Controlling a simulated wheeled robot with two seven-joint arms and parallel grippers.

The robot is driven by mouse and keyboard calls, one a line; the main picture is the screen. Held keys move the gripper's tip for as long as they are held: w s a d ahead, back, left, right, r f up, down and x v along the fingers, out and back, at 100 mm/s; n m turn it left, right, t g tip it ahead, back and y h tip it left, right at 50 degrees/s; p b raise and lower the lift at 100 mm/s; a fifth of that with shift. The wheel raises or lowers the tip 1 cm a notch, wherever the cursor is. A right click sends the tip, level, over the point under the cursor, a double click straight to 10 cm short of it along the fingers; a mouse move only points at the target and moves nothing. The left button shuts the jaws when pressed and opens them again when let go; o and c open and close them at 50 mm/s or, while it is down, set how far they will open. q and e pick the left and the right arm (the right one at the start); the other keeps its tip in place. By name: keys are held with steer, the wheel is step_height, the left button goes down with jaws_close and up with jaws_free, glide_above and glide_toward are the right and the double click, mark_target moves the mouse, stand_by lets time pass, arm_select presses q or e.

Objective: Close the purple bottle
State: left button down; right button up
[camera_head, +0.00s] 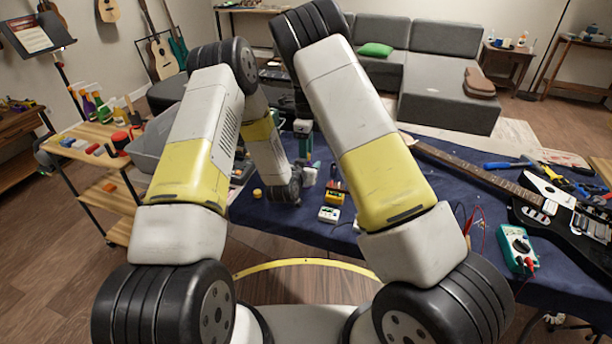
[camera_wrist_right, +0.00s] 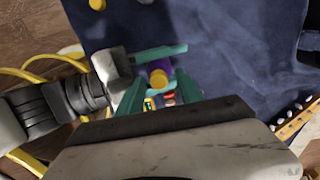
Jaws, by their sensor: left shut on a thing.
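The purple bottle (camera_wrist_right: 160,66) shows in the right wrist view, with a round yellow piece (camera_wrist_right: 159,78) at the end facing the camera. I cannot tell whether that piece is fitted on it. My left gripper (camera_wrist_right: 162,54) reaches in from the left and is shut on the bottle. My right gripper (camera_wrist_right: 158,90) has its teal fingers apart on either side of the yellow piece; contact is unclear. In the head view my left gripper (camera_head: 309,175) is low over the blue cloth, below my right gripper (camera_head: 303,148); the bottle is mostly hidden there.
A small yellow round object (camera_head: 257,193) lies on the blue cloth (camera_head: 290,222). Small yellow and white boxes (camera_head: 329,214) stand near the front. A black guitar (camera_head: 560,215), tools and a green meter (camera_head: 516,248) occupy the right side. A grey bin (camera_head: 150,148) stands left.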

steer(key=shift+r, duration=2.3)
steer(key=shift+c, duration=0.5)
steer(key=n, duration=0.5)
steer(key=shift+r+n, duration=0.3)
steer(key=shift+n, duration=0.1)
steer(key=n, duration=0.6)
steer(key=shift+s+r+n, duration=0.1)
steer(key=shift+r+n, duration=0.3)
steer(key=n, duration=0.3)
steer(key=r+n, duration=0.1)
steer(key=n, duration=0.2)
steer(key=shift+n, duration=0.4)
steer(key=n, duration=0.3)
steer(key=shift+r+n, duration=0.3)
steer(key=shift+n, duration=0.1)
steer(key=n, duration=0.3)
steer(key=shift+r, duration=0.2)
